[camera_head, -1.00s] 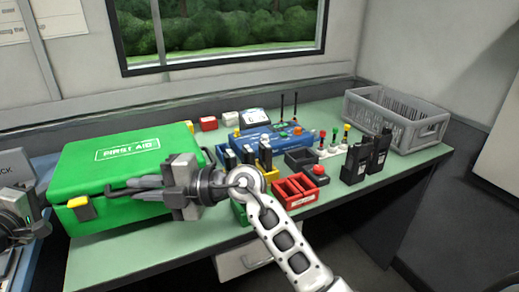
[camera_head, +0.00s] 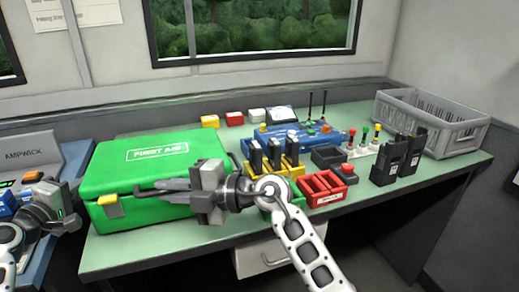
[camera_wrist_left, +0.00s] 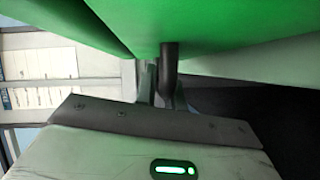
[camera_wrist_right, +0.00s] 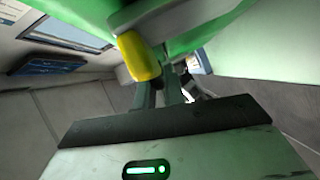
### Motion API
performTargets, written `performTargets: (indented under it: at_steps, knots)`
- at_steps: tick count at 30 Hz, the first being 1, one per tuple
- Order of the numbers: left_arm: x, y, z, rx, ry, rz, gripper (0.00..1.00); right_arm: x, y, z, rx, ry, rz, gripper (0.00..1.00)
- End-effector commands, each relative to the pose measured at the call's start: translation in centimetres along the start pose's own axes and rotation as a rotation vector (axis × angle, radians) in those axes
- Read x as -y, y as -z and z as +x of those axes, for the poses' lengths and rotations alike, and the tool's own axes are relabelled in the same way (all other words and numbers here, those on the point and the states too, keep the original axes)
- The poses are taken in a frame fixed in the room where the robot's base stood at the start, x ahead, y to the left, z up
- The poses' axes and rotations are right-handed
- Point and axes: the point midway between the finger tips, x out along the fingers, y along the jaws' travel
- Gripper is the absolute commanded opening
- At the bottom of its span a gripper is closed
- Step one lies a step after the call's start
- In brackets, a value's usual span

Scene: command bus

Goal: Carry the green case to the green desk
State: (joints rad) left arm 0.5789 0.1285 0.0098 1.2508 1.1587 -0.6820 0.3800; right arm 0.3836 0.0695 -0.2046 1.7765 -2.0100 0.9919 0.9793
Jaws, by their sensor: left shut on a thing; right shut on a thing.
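The green case (camera_head: 135,175), marked FIRST AID, is upright over the left part of the green desk (camera_head: 160,243). I cannot tell whether its underside touches the desk. My right gripper (camera_head: 140,190) is shut at the case's front side. In the right wrist view the case (camera_wrist_right: 225,35) is above the fingers, beside a yellow latch (camera_wrist_right: 138,57). My left gripper (camera_head: 72,192) is at the case's left end. In the left wrist view its fingers are shut on a dark part below the case (camera_wrist_left: 230,20); the exact grip is partly hidden.
Battery holders (camera_head: 275,155), red bins (camera_head: 322,188), black radios (camera_head: 400,157) and a grey crate (camera_head: 430,125) fill the desk to the right. Small yellow, red and white blocks (camera_head: 234,118) stand behind. A blue desk (camera_head: 60,240) adjoins at the left.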

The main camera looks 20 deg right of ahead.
Motion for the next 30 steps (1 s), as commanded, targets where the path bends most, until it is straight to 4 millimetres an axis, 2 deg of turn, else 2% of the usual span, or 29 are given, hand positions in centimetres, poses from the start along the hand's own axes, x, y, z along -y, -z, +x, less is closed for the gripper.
performTargets:
  at_steps: [1,2,3,4,13,17,30]
  knots:
    - [0.0,-0.1,0.1,0.001,-0.013,0.003,0.0,0.5,0.0,0.1,-0.002,0.0,-0.007,0.0]
    - [0.1,-0.2,0.1,0.003,-0.005,0.002,0.16,0.6,0.0,0.1,-0.001,0.008,-0.005,0.16]
    - [0.0,-0.2,0.1,0.003,-0.005,0.002,0.27,0.5,0.0,0.1,-0.001,0.007,-0.005,0.27]
    - [0.0,-0.2,0.1,0.003,-0.005,0.002,0.33,0.5,0.0,0.1,-0.001,0.007,-0.004,0.33]
    - [0.2,-0.1,-0.1,0.001,-0.001,0.0,0.33,0.3,0.0,0.1,0.0,0.002,-0.002,0.33]
    - [0.3,-0.1,-1.2,0.0,0.0,0.001,0.33,0.3,0.0,0.0,0.0,0.001,-0.001,0.33]
    - [0.2,-0.1,-9.8,0.001,0.0,0.003,0.33,0.3,0.0,0.0,0.0,0.0,-0.001,0.33]
